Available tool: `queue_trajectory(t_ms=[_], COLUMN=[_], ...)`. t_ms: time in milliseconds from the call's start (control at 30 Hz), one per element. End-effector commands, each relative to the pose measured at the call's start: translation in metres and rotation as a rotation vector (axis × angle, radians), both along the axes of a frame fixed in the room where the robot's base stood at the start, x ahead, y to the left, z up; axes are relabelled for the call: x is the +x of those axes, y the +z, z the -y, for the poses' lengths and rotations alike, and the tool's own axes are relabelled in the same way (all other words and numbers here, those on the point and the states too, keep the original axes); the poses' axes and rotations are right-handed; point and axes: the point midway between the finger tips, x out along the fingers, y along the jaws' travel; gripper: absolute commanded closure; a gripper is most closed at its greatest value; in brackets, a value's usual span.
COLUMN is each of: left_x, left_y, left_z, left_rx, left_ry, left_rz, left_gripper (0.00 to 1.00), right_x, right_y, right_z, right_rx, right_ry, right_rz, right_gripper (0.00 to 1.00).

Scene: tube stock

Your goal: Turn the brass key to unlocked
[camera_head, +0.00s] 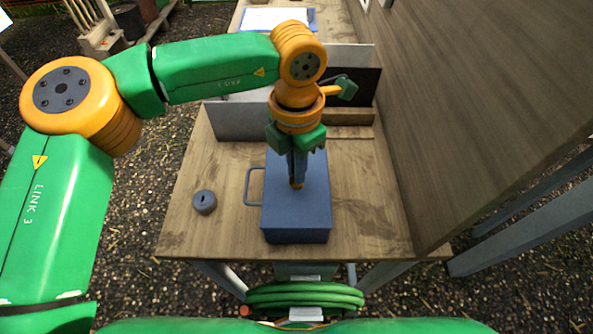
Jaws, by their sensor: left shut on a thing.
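A blue-grey box (297,214) with a handle (252,187) on its left side sits on the wooden table. My left gripper (297,180) points down over the top of the box, its fingers shut on the brass key (297,186). Only a small yellowish bit of the key shows at the fingertips. The rest of the key and any lock marks are hidden by the fingers, so its turn angle cannot be told. My right gripper is not in view.
A small dark round object (204,202) with a hole stands on the table (190,232) left of the box. Grey and dark upright panels stand behind the box. A wooden wall (480,100) rises along the right. A blue clipboard (278,19) lies at the back.

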Motion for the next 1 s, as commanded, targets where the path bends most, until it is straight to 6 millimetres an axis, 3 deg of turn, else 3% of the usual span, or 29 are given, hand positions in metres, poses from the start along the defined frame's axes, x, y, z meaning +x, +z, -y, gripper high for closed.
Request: queue_trajectory(t_ms=[500,1000], left_x=[0.000,0.000], left_y=[-0.001,0.000], left_z=[0.000,0.000], left_rx=[-0.001,-0.001], left_ry=[-0.449,-0.665], left_rz=[0.000,0.001], left_gripper=[1.00,1.00], right_x=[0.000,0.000], right_y=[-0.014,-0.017], right_z=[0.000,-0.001], right_rx=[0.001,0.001], right_ry=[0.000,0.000], right_rz=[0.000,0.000], right_gripper=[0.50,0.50])
